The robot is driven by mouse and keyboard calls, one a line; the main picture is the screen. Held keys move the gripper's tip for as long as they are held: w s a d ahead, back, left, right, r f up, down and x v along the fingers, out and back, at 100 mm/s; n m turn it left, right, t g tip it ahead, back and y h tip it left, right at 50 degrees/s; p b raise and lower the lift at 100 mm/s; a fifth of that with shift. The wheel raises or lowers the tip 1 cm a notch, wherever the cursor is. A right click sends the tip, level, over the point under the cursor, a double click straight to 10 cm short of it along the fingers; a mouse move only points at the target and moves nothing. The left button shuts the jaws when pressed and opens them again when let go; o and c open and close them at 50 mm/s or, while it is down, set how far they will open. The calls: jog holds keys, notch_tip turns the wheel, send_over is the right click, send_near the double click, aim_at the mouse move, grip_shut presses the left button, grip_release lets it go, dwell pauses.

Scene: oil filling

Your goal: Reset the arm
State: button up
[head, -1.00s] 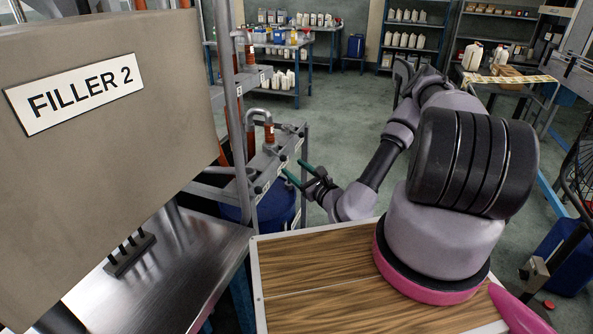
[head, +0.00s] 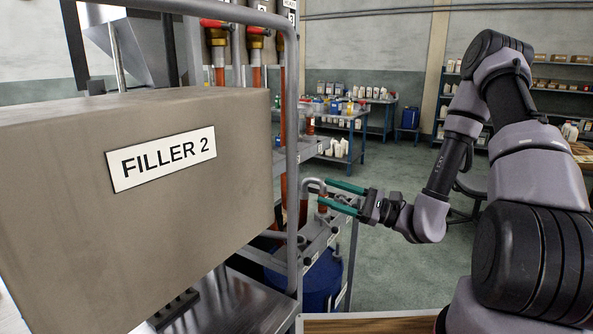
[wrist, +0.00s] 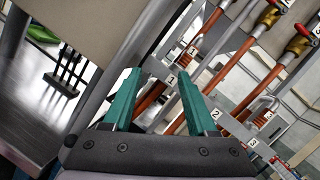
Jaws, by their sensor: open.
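My gripper (head: 342,194) is open and empty, with two green fingers pointing left toward the pipe rack beside the filler in the head view. In the wrist view the gripper (wrist: 154,95) shows its two green fingers well apart with nothing between them. My arm reaches from the right side of the head view, bent at the elbow, with the gripper held at about mid height. I cannot tell from the pictures whether the fingertips touch the rack.
The Filler 2 box (head: 160,190) stands close on the left. A blue drum (head: 322,280) sits low under the rack. A table with bottles (head: 345,125) and shelves (head: 565,85) stand at the back. The green floor (head: 390,275) right of the rack is open.

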jog(key=s+d+r+n+g+h, duration=0.2)
jog(key=s+r+n+g+h, duration=0.65)
jog(key=s+n, duration=0.25)
jog(key=s+d+r+t+h, duration=0.1)
jog(key=d+r+t+h, duration=0.8)
jog(key=d+r, duration=0.4)
jog(key=shift+s+d+r+t, duration=0.25)
jog(key=shift+r+t, duration=0.1)
jog(key=shift+r, duration=0.35)
